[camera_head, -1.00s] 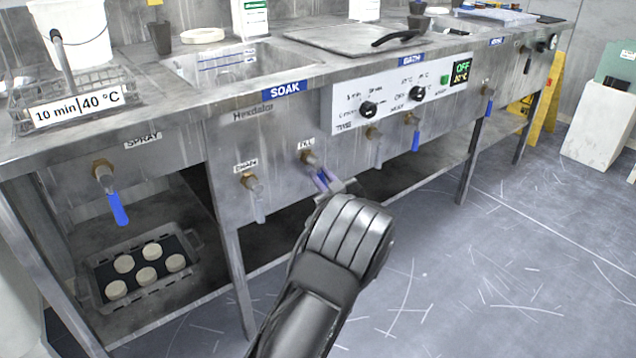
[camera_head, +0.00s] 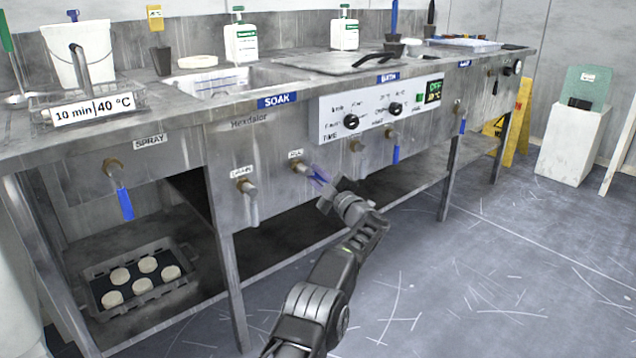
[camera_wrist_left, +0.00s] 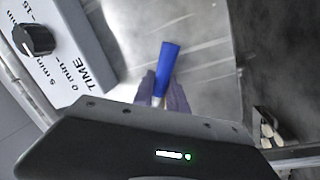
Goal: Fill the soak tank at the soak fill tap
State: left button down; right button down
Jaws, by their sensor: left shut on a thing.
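The soak tank (camera_head: 268,76) is a steel basin sunk in the bench behind the blue SOAK label. Markings show on its inner wall; I cannot tell whether it holds water. The soak fill tap (camera_head: 302,167) is a brass tap on the front panel below the tank, right of the drain tap (camera_head: 246,187). My left gripper (camera_head: 320,182) is at the fill tap, shut on its blue lever. In the left wrist view the lever's blue end (camera_wrist_left: 167,57) sticks out beyond the fingers (camera_wrist_left: 164,92). The fingers hide the rest of the lever. My right gripper is out of view.
A control panel (camera_head: 372,125) with knobs sits right of the fill tap, with other taps below it. The spray tap (camera_head: 116,175) is at the left. A tray (camera_head: 185,262) of pale discs rests on the lower shelf.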

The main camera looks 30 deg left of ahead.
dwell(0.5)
pick_arm(q)
jog(key=c, duration=1.3)
grip_release()
jog(key=p+v, duration=0.3)
jog(key=v, duration=0.3)
jog(key=shift+d, duration=0.45)
jog(key=shift+s+d+f, duration=0.2)
jog(key=shift+s+d, duration=0.05)
jog(key=shift+d, duration=0.2)
